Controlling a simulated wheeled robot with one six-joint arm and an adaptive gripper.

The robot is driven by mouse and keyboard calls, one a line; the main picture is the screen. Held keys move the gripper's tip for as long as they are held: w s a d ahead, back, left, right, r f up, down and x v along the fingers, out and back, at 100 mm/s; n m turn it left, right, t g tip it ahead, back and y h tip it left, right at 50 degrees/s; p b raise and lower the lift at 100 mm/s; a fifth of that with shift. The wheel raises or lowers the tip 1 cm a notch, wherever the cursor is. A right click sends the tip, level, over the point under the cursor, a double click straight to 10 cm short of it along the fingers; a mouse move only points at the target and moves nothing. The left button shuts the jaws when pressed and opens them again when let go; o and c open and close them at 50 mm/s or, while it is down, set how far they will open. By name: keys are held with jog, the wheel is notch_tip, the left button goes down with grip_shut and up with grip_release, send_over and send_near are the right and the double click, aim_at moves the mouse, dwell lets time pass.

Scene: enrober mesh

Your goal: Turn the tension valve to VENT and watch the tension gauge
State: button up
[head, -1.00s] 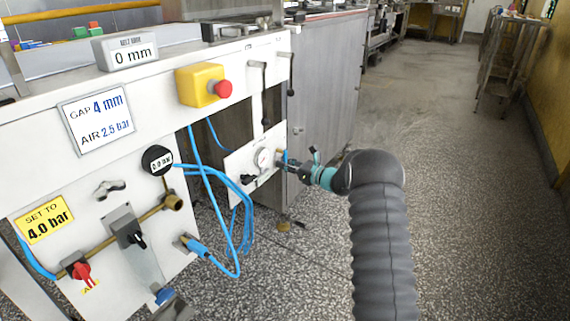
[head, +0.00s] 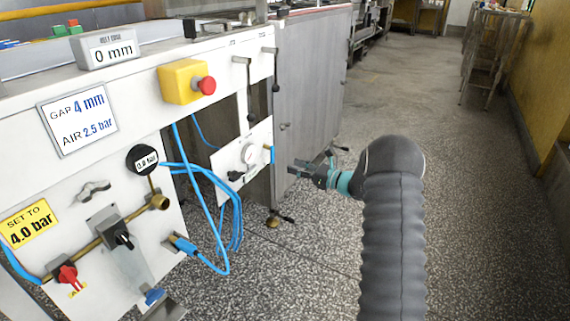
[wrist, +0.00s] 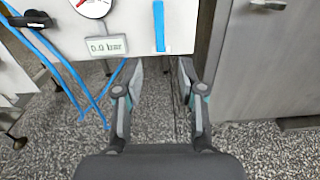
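A small white panel (head: 222,176) on the machine's side carries a round dial gauge (head: 249,153) and a black handle (head: 236,176) below left of it. In the wrist view the gauge (wrist: 92,6) is cut by the top edge and shows a red needle; a display (wrist: 106,45) under it reads 0.0 bar. The black handle (wrist: 30,20) lies roughly level at top left; its label is not readable, so I cannot confirm it is the tension valve. My gripper (head: 304,168) is open and empty, right of the panel and apart from it. It also shows in the wrist view (wrist: 160,68).
Blue hoses (head: 225,215) hang left of the panel. The larger panel has a black 0.0 bar gauge (head: 142,158), a red knob (head: 67,275) and a yellow "SET TO 4.0 bar" sign (head: 29,224). A grey cabinet (head: 312,95) stands behind.

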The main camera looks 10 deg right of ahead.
jog(key=shift+v, duration=1)
jog(key=s+a+f+n+g+h, duration=0.1)
jog(key=s+a+f+n+g, duration=0.2)
jog(key=s+f+n+g, duration=0.35)
jog(key=s+a+n+g+h, duration=0.2)
jog(key=s+n+g, duration=0.15)
jog(key=s, duration=0.65)
jog(key=s+a+r+n+t+h, duration=0.1)
jog(key=s+r+n+h, duration=0.4)
jog(key=s+r+n, duration=0.3)
jog(key=s+r+n+t+h+p, duration=0.1)
jog(key=s+r+n+h, duration=0.4)
jog(key=s+r, duration=0.9)
jog(key=shift+s+a+r+n+t+p, duration=0.35)
jog(key=shift+s+n+t, duration=0.95)
jog(key=shift+s, duration=3.4)
